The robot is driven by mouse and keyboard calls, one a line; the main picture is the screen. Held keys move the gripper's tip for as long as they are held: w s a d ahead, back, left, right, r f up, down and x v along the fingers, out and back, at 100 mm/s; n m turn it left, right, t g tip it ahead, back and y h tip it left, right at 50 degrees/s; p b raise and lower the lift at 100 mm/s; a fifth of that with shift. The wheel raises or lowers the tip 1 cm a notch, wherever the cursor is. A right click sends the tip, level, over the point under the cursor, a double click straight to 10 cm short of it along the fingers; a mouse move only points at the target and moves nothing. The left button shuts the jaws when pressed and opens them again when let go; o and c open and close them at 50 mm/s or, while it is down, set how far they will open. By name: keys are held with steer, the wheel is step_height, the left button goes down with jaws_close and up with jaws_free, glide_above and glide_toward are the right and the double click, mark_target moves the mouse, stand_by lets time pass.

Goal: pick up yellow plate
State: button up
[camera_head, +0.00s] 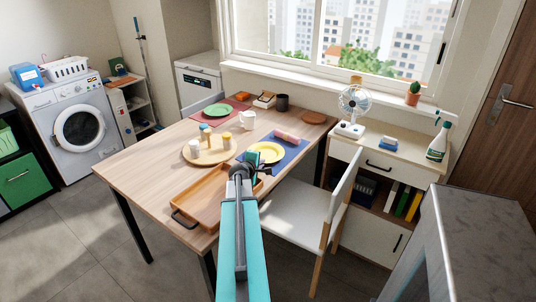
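The yellow plate (269,152) lies on a blue placemat (291,154) near the right edge of the wooden table. A rolled pink cloth lies beside it on the mat. My teal arm reaches up from the bottom of the picture. My gripper (262,169) is a small dark shape at its end, in front of the plate in the picture. The front edge of the plate is close to it or slightly covered by it. I cannot tell whether they touch, nor whether the fingers are open or shut.
A wooden tray (196,205) with dark handles lies left of my arm. A round board (207,158) holds several small jars. A green plate (217,110), a white mug (248,121) and a dark cup (283,102) stand farther back. A white chair (295,213) stands close on the right.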

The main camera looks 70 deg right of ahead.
steer(key=shift+s+f, duration=0.1)
steer(key=shift+f, duration=0.05)
jaws_close()
stand_by(1.0)
stand_by(0.5)
steer(key=shift+r+p, duration=0.55)
steer(key=shift+r, duration=0.25)
step_height(320, 180, up, 3)
steer(key=shift+f+p, duration=0.2)
steer(key=shift+p, duration=0.65)
steer(key=a, duration=0.1)
steer(key=s+a+b, duration=0.1)
steer(key=a, duration=0.1)
steer(key=s+a, duration=0.1)
steer(key=a, duration=0.1)
steer(key=shift+a, duration=0.1)
steer(key=shift+s+a+r, duration=0.1)
steer(key=shift+s+a, duration=0.15)
steer(key=shift+a, duration=0.25)
steer(key=shift+s+a, duration=0.25)
steer(key=shift+a, duration=0.25)
steer(key=shift+a+r, duration=0.15)
steer(key=shift+r, duration=0.05)
steer(key=shift+s+p, duration=0.1)
steer(key=shift+p, duration=0.7)
steer(key=p, duration=0.3)
steer(key=shift+s+a+r, duration=0.1)
steer(key=shift+s+a, duration=0.05)
steer(key=shift+a, duration=0.15)
